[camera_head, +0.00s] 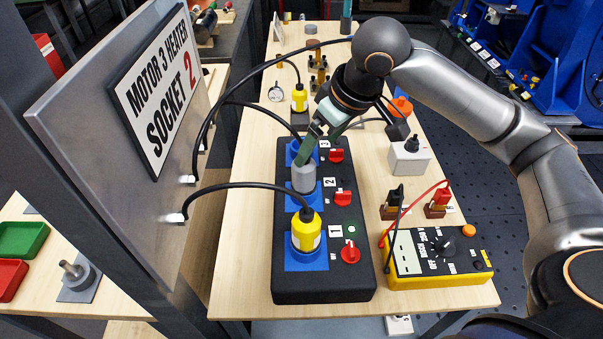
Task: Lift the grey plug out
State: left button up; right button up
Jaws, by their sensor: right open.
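The grey plug (304,179) stands upright in the middle blue socket (294,200), by the label 2, on a black socket block (322,284). My right gripper (318,148) is open just above the plug, pointing down from the upper right. One greenish finger is close to the plug's top and partly overlaps it; whether it touches I cannot tell. The other finger is farther back to the right. A yellow plug (306,232) sits in the socket labelled 1. The socket at 3 (293,152) is partly hidden by the gripper. My left gripper is not in view.
Black cables arch from the metal panel (100,130) on the left over the block. Red switches (343,198) line the block's right side. A yellow meter (436,258) and a grey box (409,160) stand to the right. The table (250,250) is bare left of the block.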

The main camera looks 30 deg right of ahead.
aim_at(304, 167)
jog(key=x, duration=0.8)
jog(key=shift+a+f, duration=0.1)
jog(key=shift+a, duration=0.2)
grip_shut()
dwell(0.4)
